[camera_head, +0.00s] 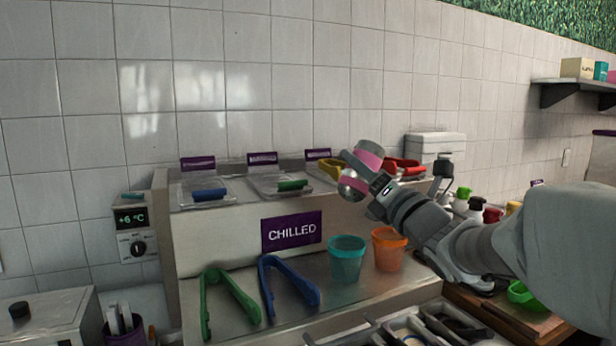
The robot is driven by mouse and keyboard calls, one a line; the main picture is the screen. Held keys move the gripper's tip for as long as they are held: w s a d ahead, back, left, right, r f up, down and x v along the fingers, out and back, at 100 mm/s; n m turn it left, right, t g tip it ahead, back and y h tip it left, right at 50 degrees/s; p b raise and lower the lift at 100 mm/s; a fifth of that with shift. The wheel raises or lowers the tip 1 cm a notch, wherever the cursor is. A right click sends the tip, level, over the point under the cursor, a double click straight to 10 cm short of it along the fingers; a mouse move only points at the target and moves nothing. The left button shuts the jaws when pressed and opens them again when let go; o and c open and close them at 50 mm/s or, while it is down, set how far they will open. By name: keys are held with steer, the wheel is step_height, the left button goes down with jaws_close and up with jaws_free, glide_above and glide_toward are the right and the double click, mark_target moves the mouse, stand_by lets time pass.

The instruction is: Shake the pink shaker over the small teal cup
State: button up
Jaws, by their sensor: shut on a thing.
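The pink shaker (363,171), pink with shiny metal ends, is in my gripper (371,182). It is tilted, with one metal end low on the left and the other up on the right. My gripper is shut on it; the fingers are partly hidden by the shaker and my wrist. In the picture the shaker is above the small teal cup (346,260), a little to its right. The teal cup stands upright on the steel counter, apart from the shaker. I cannot tell from this one view whether the shaker is straight over the cup.
An orange cup (389,249) stands just right of the teal cup. Green tongs (228,303) and blue tongs (289,283) lie to the left. The chilled unit (230,238) with lidded bins rises behind. Several bottles (476,208) and a cutlery tray (440,322) are at the right.

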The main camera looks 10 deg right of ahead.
mark_target(359, 150)
steer(key=shift+s+a+f+n+y+b, duration=0.15)
steer(key=shift+f+n+y+b, duration=0.4)
steer(key=shift+b, duration=0.8)
steer(key=shift+s+a+f+n+y+b, duration=0.15)
steer(key=shift+n+y+b, duration=0.1)
steer(key=shift+n+b, duration=0.85)
steer(key=shift+r+p, duration=1.15)
steer(key=shift+r, duration=2.55)
step_height(359, 150, down, 7)
steer(key=b, duration=0.9)
steer(key=shift+r+p, duration=2.15)
steer(key=shift+r, duration=1.6)
steer(key=shift+f, duration=0.1)
step_height(359, 150, down, 8)
steer(key=b, duration=0.9)
